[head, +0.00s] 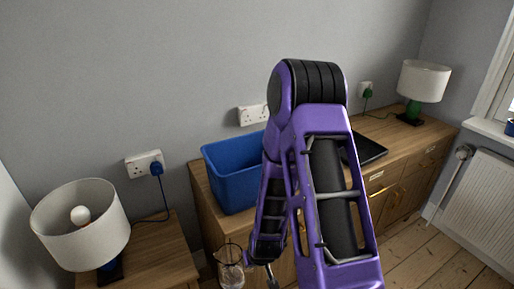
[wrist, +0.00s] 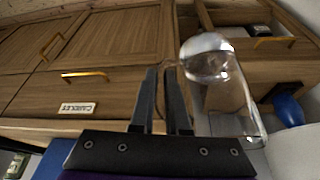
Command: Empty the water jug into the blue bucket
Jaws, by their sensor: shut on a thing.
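The clear glass water jug (head: 230,267) is low in the head view, in front of the wooden cabinet and below the blue bucket (head: 234,172). The bucket is an open rectangular tub on the cabinet top; its inside floor is hidden. My gripper (head: 265,272) is beside the jug, partly hidden by my arm. In the wrist view the two dark fingers of my gripper (wrist: 166,88) are close together at the jug's side, shut on it, apparently at its handle. The jug (wrist: 228,100) shows right of the fingers. I cannot tell its water level.
A white-shaded lamp (head: 80,225) stands on a lower wooden table at left, close to the jug. A radiator (head: 490,190) is at far right. Floorboards (head: 450,268) are clear.

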